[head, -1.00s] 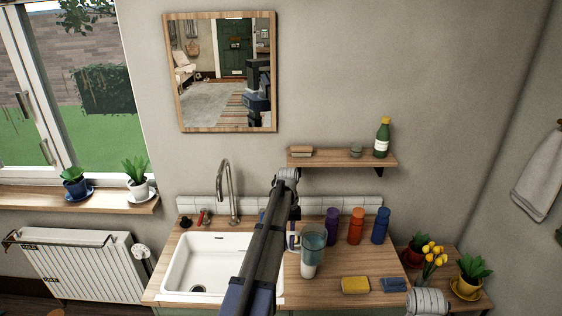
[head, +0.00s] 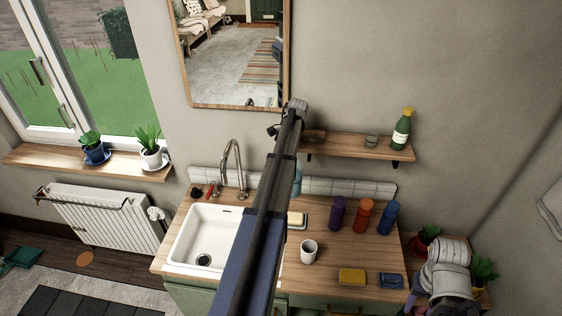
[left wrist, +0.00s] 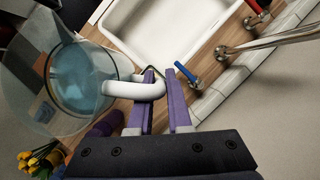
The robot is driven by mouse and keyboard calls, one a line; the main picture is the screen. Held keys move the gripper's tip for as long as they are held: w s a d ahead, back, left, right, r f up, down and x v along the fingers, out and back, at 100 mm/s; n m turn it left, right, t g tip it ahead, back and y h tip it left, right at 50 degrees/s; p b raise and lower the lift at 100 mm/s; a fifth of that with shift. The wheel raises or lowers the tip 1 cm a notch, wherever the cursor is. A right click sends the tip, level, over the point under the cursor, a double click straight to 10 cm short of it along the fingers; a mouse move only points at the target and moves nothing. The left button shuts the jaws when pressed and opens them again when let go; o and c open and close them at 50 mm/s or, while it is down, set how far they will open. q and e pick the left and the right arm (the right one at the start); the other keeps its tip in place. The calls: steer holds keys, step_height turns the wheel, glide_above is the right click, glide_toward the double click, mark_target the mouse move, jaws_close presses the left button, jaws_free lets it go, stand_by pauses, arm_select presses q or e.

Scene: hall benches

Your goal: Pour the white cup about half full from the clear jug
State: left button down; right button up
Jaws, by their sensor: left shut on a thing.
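The white cup (head: 309,252) stands upright on the wooden counter, right of the sink; its inside is too small to judge. The clear jug (left wrist: 65,75) holds blue-tinted liquid and has a white handle (left wrist: 122,90). My left gripper (left wrist: 162,82) is shut on that handle, with the jug to the left of its purple fingers in the left wrist view. In the head view my left arm hides most of the jug; only a bluish sliver (head: 298,178) shows beside it, above the counter's back part. My right gripper is not visible.
The sink (head: 200,238) lies left of the cup. A dish with a pale block (head: 296,219) is behind it. Purple (head: 338,213), orange (head: 361,216) and blue (head: 388,218) bottles stand back right. A yellow sponge (head: 351,276) lies front right. A shelf (head: 355,147) hangs above.

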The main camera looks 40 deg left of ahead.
arm_select(q)
steer(key=shift+s+d, duration=0.1)
steer(key=shift+t+y, duration=0.4)
steer(key=shift+y, duration=0.5)
steer(key=shift+s+d+f+b, duration=0.15)
steer(key=shift+s+d, duration=0.35)
steer(key=shift+d, duration=0.65)
steer(key=shift+s+d+f+b, duration=0.2)
steer(key=shift+s+d, duration=0.25)
steer(key=shift+d, duration=0.7)
steer(key=shift+s+d+f+b, duration=0.15)
steer(key=shift+s+d, duration=0.35)
steer(key=shift+d, duration=0.65)
step_height(320, 180, down, 14)
steer(key=n+t+y+b, duration=0.1)
steer(key=y+b, duration=0.2)
steer(key=b, duration=1.2)
steer(key=shift+r+y, duration=0.2)
steer(key=shift+y, duration=0.1)
steer(key=shift+t+b, duration=0.3)
steer(key=shift+b, duration=0.1)
steer(key=shift+s+d+f+y+b, duration=0.1)
steer(key=shift+y+b, duration=0.45)
steer(key=shift+y, duration=0.05)
steer(key=shift+n, duration=0.3)
